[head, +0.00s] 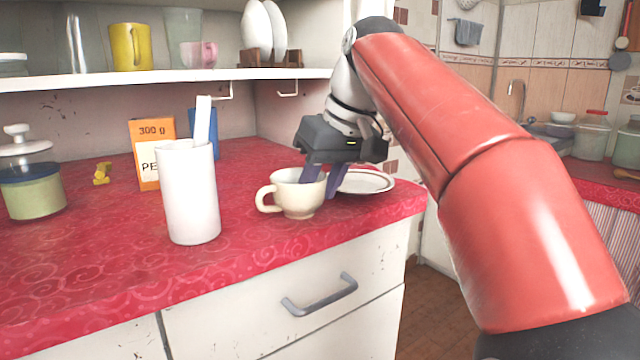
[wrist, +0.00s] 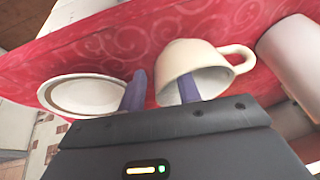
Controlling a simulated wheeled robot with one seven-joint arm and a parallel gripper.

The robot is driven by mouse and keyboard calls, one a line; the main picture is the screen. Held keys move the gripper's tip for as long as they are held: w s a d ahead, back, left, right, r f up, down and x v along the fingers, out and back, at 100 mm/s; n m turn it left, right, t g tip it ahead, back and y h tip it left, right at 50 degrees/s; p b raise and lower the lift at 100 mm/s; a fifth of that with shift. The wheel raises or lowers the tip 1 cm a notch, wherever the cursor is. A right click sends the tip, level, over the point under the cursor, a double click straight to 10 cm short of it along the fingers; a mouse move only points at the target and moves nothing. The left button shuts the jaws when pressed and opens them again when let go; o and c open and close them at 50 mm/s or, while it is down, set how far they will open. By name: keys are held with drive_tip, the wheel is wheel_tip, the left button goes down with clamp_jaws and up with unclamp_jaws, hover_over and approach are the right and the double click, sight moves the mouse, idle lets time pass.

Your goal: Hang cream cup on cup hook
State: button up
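The cream cup (head: 290,196) stands upright on the red counter near its front edge, handle to the left. My gripper (head: 321,184) reaches down at the cup's right side. In the wrist view, one finger of my gripper (wrist: 162,84) is inside the mouth of the cream cup (wrist: 198,57). The other finger is outside the wall, with a small gap to it. The fingers are apart, with the cup wall between them. White hooks hang under the shelf: one cup hook (head: 289,94) at the right and another hook (head: 225,97) further left.
A plate (head: 366,182) lies just right of the cup, close to the outer finger. A white canister (head: 190,195) stands left of the cup, with an orange box (head: 146,150) behind it. The shelf (head: 180,76) above holds a yellow mug (head: 130,46), a pink cup (head: 198,54) and upright plates.

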drive_tip(key=shift+f+b, duration=0.2)
drive_tip(key=shift+b, duration=0.3)
drive_tip(key=p+v, duration=0.2)
drive_tip(key=v, duration=0.3)
drive_tip(key=shift+a+r, duration=0.1)
drive_tip(key=shift+r, duration=0.25)
drive_tip(key=shift+v, duration=1.3)
